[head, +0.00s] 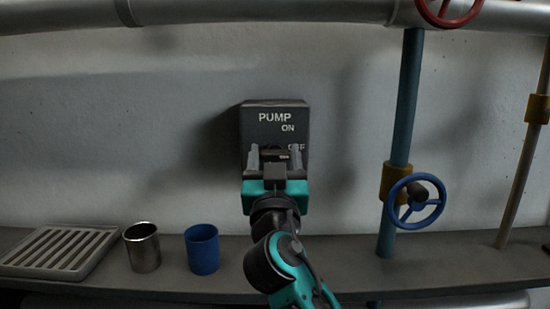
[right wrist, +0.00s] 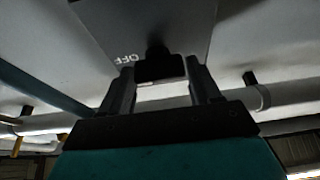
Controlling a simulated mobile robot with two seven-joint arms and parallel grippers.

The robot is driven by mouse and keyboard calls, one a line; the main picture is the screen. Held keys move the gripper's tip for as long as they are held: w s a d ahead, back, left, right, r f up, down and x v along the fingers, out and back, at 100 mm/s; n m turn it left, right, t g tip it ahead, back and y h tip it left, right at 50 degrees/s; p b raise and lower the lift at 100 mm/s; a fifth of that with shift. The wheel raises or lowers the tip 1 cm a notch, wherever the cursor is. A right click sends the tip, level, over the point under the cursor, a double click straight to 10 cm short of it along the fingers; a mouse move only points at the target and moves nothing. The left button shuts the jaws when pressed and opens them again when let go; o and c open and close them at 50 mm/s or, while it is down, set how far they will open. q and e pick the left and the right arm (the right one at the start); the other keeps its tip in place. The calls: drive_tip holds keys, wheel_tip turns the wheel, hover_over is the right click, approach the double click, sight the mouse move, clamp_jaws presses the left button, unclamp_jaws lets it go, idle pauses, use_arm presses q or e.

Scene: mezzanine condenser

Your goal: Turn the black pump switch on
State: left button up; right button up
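The black pump switch box (head: 258,132) is on the wall at the middle of the head view, with PUMP, ON and a partly covered OFF lettered on it. Its dark knob (right wrist: 158,66) shows in the right wrist view, with OFF lettered beside it on the box. My right gripper (head: 275,154) is in front of the lower part of the box and hides much of the knob in the head view. In the right wrist view its fingers (right wrist: 161,86) are open, one on each side of the knob, with narrow gaps. My left gripper is not in view.
Below, a shelf (head: 350,270) holds a slatted tray (head: 60,250), a metal cup (head: 142,248) and a blue cup (head: 202,250). At right, a blue pipe (head: 405,110) carries a blue handwheel (head: 432,215). A red handwheel (head: 447,22) is above. The wall around the box is clear.

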drive_tip(key=c, duration=0.6)
